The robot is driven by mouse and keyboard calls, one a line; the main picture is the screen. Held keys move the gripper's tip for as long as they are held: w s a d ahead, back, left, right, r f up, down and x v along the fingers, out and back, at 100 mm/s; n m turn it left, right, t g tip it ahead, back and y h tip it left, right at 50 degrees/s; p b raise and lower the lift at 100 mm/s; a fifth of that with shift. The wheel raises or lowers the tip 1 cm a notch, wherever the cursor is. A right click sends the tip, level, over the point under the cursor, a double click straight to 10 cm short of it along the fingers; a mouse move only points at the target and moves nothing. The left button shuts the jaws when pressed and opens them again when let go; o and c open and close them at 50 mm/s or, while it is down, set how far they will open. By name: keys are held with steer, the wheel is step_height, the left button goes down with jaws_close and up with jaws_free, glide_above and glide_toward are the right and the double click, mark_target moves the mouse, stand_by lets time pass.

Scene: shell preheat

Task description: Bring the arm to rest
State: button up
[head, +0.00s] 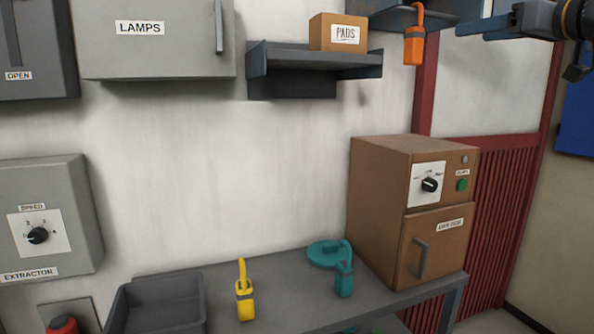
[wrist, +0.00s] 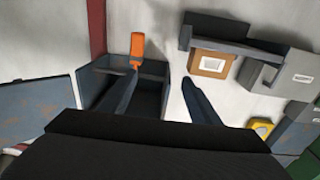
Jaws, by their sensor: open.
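My gripper (head: 488,24) is at the upper right of the head view, its fingers pointing left. In the wrist view its two fingers (wrist: 160,74) are spread apart with nothing between them. An orange padlock-shaped tag (head: 414,50) hangs at the edge of the upper right shelf (head: 385,18), left of my gripper in the head view. In the wrist view the orange tag (wrist: 138,46) shows just beyond the left fingertip; I cannot tell whether they touch.
A brown oven-like cabinet (head: 376,205) with a closed door stands on the grey bench (head: 285,276). A yellow tag (head: 244,300) and a teal tag (head: 343,282) are on the bench. A PADS box (head: 321,32) sits on the middle shelf (head: 320,62). The wall between is clear.

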steer(key=w+f+m+h, duration=0.2)
steer(key=w+f+h, duration=0.1)
steer(key=f, duration=0.5)
steer(key=w+f+m+h, duration=0.2)
steer(key=w+f+h, duration=0.15)
steer(key=f, duration=0.45)
steer(key=s+a+f+m+g+h+b, duration=0.1)
steer(key=a+f+g, duration=0.1)
steer(key=f, duration=0.6)
steer(key=s+a+f+m+g, duration=0.1)
steer(key=f+g, duration=0.2)
steer(key=f, duration=0.5)
steer(key=s+a+f+n+g, duration=0.1)
steer(key=s+a+f+g, duration=0.3)
steer(key=f, duration=0.5)
steer(key=s+a+f+g, duration=0.2)
steer(key=s+a+f, duration=0.2)
steer(key=s+f, duration=0.4)
steer(key=s+a+f+g+y, duration=0.1)
steer(key=s+a+f+g, duration=0.1)
steer(key=s+a+f, duration=0.2)
steer(key=s+a+f+n+g+y+b, duration=0.1)
steer(key=s+a+f+g, duration=0.2)
steer(key=s+f, duration=0.3)
steer(key=s+a, duration=0.1)
steer(key=s, duration=0.1)
steer(key=shift+s+f+n, duration=0.3)
steer(key=shift+s, duration=0.1)
steer(key=shift+d, duration=0.1)
steer(key=shift+c, duration=0.5)
